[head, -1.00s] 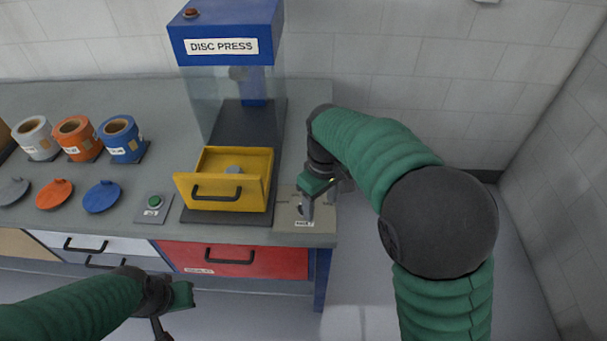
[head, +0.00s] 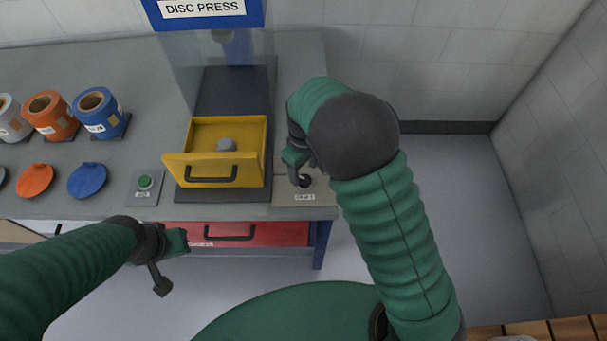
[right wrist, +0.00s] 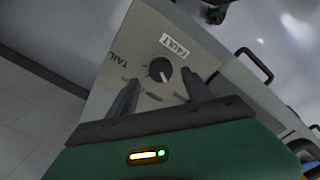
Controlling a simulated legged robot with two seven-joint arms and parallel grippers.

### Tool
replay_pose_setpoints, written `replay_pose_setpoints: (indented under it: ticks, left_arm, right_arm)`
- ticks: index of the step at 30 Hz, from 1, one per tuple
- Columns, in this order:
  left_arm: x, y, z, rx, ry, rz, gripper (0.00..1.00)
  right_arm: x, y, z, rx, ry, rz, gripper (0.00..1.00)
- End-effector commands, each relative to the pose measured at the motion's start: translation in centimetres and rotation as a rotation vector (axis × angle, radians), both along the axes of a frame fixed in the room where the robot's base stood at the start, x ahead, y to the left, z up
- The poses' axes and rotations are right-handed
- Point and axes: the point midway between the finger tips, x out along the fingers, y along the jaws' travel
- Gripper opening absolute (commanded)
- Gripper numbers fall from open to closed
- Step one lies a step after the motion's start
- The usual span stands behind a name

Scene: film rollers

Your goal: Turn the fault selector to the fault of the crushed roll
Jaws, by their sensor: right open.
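The fault selector is a dark round knob (right wrist: 159,70) on a beige plate (head: 318,193) at the table's right front corner. In the right wrist view its pale pointer mark leans to the lower right. The plate reads FAULT, and TAIL shows on the left; other marks are partly hidden. My right gripper (right wrist: 160,80) is open, with one finger on each side below the knob; contact cannot be told. My left gripper (head: 168,266) hangs in front of the table, away from everything. A grey round piece (head: 226,145) lies in the yellow drawer (head: 209,169). No roll is recognisably crushed.
The disc press (head: 205,10) stands behind the open yellow drawer. A green button box (head: 145,187) sits left of it. White, orange (head: 51,116) and blue (head: 99,113) rolls stand further left, with lids in front. Clear floor lies right of the table.

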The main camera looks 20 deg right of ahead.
Motion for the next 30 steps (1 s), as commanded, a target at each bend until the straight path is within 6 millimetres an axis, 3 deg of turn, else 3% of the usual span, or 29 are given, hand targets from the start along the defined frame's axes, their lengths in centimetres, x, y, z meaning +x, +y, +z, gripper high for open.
replay_pose_setpoints:
  ticks: [6,14,28,30]
  left_arm:
    - [0.0,0.0,-0.2,0.0,0.0,0.0,0.0]
    - [0.0,0.0,-0.2,0.0,0.0,0.0,0.0]
    - [0.0,0.0,-0.2,0.0,0.0,0.0,0.0]
    - [0.0,0.0,-0.2,0.0,0.0,0.0,0.0]
  right_arm:
    - [-0.1,0.0,-2.8,0.001,0.0,0.0,0.59]
    - [0.0,0.0,-3.1,0.001,-0.001,0.0,0.59]
    - [0.0,0.0,-3.0,0.001,-0.002,0.0,0.0]
    - [0.0,0.0,-3.0,0.001,-0.002,-0.001,0.0]
